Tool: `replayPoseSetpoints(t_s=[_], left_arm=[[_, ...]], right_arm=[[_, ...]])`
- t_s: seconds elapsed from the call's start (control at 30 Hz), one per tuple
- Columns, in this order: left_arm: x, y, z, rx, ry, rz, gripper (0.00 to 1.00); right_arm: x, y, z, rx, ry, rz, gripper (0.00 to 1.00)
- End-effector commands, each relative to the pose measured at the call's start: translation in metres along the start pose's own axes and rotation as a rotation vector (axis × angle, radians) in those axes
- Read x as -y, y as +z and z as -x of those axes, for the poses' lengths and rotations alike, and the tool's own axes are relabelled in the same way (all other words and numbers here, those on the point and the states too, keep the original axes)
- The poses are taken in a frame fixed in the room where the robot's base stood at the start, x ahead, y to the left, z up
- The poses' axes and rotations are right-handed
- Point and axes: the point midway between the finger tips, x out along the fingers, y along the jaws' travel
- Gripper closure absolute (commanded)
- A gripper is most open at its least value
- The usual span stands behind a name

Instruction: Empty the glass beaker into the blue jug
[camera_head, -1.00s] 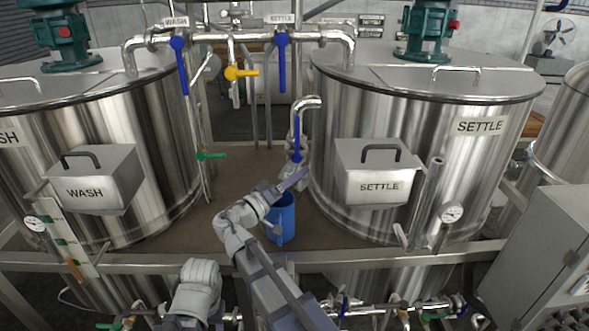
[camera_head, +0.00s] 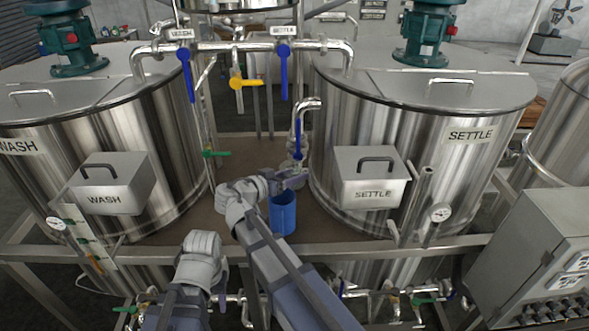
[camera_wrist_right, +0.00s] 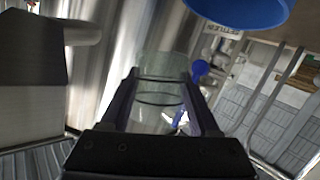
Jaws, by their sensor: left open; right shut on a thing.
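The blue jug (camera_head: 284,215) stands upright on the brown deck between the two tanks; its blue rim also shows at the top of the right wrist view (camera_wrist_right: 240,10). My right gripper (camera_head: 296,179) is just above and behind the jug's mouth in the head view. In the right wrist view its two fingers (camera_wrist_right: 160,98) are shut on the clear glass beaker (camera_wrist_right: 158,68). In the head view the beaker is mostly hidden behind the gripper. I cannot tell its exact tilt or how much liquid is inside. My left arm shows at the lower left, but its gripper is not visible.
The SETTLE tank (camera_head: 440,130) stands close at the right and the WASH tank (camera_head: 100,140) at the left. A drain spout with a blue handle (camera_head: 298,140) comes down behind the jug. A metal rail (camera_head: 350,255) runs along the deck's front edge.

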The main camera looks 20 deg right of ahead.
Motion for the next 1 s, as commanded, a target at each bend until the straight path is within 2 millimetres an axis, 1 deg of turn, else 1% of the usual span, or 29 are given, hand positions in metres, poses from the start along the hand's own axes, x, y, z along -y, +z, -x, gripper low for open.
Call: replayPoseSetpoints(t_s=[0.03,0.1,0.4,0.6,1.0], left_arm=[[0.001,0.001,0.01,0.0,0.0,0.001,0.5],[0.002,0.001,0.016,0.0,0.001,0.003,0.5],[0.003,0.002,0.034,0.0,0.002,0.008,0.5],[0.003,0.002,0.038,0.0,0.002,0.009,0.5],[0.003,0.002,0.037,0.0,0.002,0.009,0.5]], right_arm=[[-0.002,-0.006,0.002,0.015,-0.01,-0.024,0.98],[-0.001,-0.007,0.003,0.038,-0.024,-0.06,0.98],[0.003,-0.008,0.005,0.116,-0.077,-0.186,0.98],[0.004,-0.007,0.005,0.138,-0.091,-0.222,0.98],[0.005,-0.006,0.005,0.141,-0.093,-0.226,0.98]])
